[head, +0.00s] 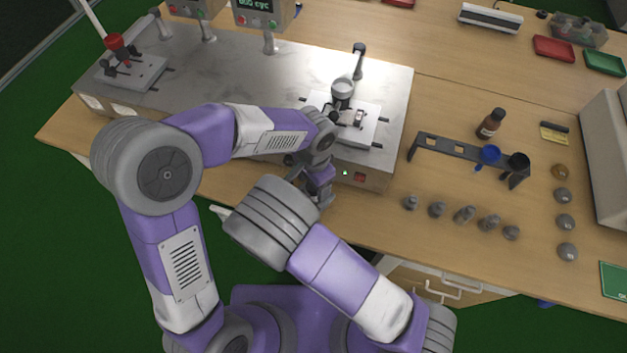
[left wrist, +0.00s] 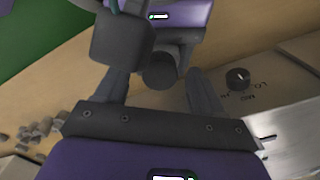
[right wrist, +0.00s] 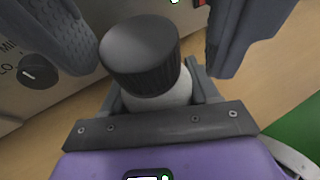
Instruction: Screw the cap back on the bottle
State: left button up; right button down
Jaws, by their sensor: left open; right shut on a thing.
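In the right wrist view a white bottle (right wrist: 168,97) stands between the fingers of my right gripper (right wrist: 160,90), which is shut on it. A dark ribbed cap (right wrist: 140,60) sits at the bottle's top; whether it is threaded on cannot be told. My left gripper's two grey fingers are on either side of the cap, apart from it. In the left wrist view my left gripper (left wrist: 160,78) is open, with the round dark cap (left wrist: 158,70) between its fingers. In the head view my left gripper (head: 320,190) is low in front of the bench machine; arms hide the bottle.
The steel machine (head: 240,75) with its control knob (left wrist: 238,79) is close to the grippers.

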pick_arm(q)
jog(key=shift+r, duration=0.1)
notch_tip(320, 180, up, 12)
dwell(0.4)
pick_arm(e)
jog(key=shift+c, duration=1)
grip_release()
jog(key=p+v, duration=0.1)
jog(key=v, duration=0.5)
jog(key=shift+s+a+r+p, duration=0.15)
jog(key=shift+a+p, duration=0.05)
jog(key=shift+p, duration=0.1)
jog(key=shift+s+a+r, duration=0.15)
jog(key=shift+s+a, duration=0.15)
jog(key=shift+s, duration=0.15)
pick_arm(q)
jog(key=shift+r, duration=0.7)
